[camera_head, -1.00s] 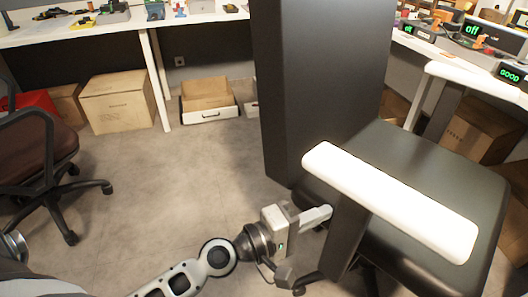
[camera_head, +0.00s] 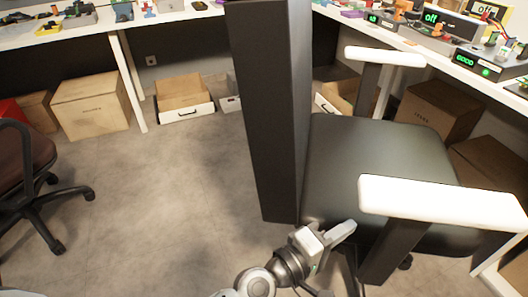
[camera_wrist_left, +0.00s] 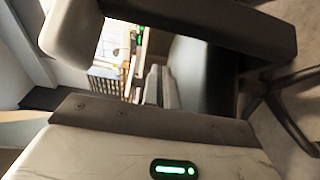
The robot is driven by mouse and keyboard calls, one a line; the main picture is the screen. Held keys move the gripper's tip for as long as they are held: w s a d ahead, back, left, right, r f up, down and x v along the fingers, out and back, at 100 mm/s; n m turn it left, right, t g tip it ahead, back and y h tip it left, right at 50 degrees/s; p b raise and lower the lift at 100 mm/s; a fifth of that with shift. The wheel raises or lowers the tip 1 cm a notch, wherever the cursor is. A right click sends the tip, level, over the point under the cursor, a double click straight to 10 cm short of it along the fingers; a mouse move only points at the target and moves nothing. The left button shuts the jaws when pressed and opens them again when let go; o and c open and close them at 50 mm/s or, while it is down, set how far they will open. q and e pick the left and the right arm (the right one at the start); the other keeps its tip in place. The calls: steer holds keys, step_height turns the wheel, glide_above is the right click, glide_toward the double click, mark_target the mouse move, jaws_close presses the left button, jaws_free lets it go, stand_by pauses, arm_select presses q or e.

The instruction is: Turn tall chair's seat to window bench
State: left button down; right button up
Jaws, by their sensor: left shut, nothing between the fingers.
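The tall chair shows in the head view with a high dark backrest (camera_head: 265,120), a dark seat (camera_head: 375,155) and two white-topped armrests, the near one (camera_head: 440,200) and the far one (camera_head: 385,57). Its seat points right, toward the right-hand bench (camera_head: 480,80); I cannot tell which bench is the window bench. My left gripper (camera_head: 343,232) is shut and empty, beside the seat's near edge and left of the near armrest's post. Whether it touches the chair is unclear. The left wrist view shows an armrest (camera_wrist_left: 200,25) close up. My right gripper is not in view.
A brown office chair (camera_head: 22,170) stands at the left. Cartons (camera_head: 90,103) and an open box (camera_head: 183,97) sit under the back bench (camera_head: 100,20); more cartons (camera_head: 435,108) lie under the right bench. The floor (camera_head: 170,190) between the chairs is clear.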

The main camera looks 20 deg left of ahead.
arm_select(q)
steer(key=shift+s+a, duration=0.1)
steer(key=b+v, duration=0.3)
steer(key=v, duration=1.2)
steer(key=shift+s, duration=0.35)
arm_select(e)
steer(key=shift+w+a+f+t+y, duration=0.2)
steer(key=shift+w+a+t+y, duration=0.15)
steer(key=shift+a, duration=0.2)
